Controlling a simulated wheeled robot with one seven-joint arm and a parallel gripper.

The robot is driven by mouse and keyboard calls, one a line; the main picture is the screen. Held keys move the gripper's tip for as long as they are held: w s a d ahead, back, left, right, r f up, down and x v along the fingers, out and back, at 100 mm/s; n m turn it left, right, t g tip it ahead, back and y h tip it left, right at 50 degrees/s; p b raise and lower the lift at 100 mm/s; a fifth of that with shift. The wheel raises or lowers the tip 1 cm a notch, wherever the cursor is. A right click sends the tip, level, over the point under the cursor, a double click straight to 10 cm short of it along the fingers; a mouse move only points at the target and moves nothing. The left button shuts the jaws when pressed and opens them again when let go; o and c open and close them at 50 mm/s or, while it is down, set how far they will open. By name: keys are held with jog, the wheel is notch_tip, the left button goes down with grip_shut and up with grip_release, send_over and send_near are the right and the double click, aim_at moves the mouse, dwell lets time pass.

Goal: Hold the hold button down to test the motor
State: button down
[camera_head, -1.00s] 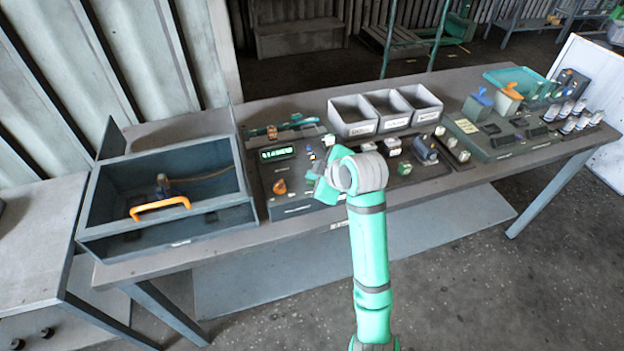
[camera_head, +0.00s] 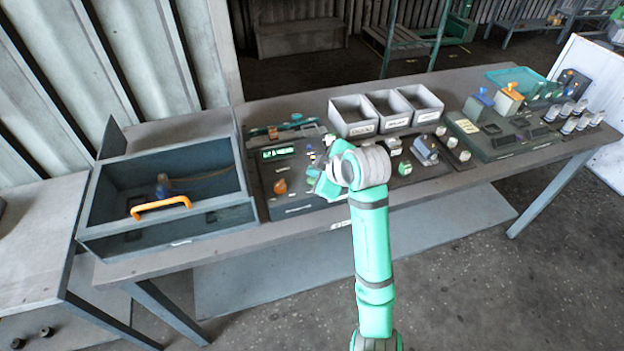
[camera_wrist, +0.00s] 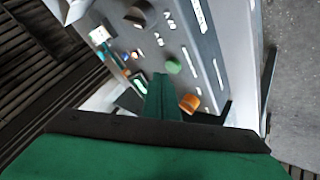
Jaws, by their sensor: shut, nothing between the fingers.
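A dark control panel (camera_head: 290,209) lies on the bench, with a lit green display (camera_head: 278,153) and an orange knob (camera_head: 280,187). In the wrist view the panel shows a round green button (camera_wrist: 173,66) next to the orange knob (camera_wrist: 190,103). The labels are too small to read, so I cannot tell which control is the hold button. My gripper (camera_wrist: 163,78) is shut and empty, its fingers pointing at the panel close to the green button. Contact cannot be made out. In the head view my wrist hides the panel's right part.
A blue-grey open box (camera_head: 92,215) with an orange handle (camera_head: 160,204) stands left of the panel. Grey bins (camera_head: 352,129) stand behind it. Several small parts and a fixture board (camera_head: 505,150) lie to the right. The floor in front is clear.

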notch_tip(320, 180, up, 5)
dwell(0.7)
dwell(0.4)
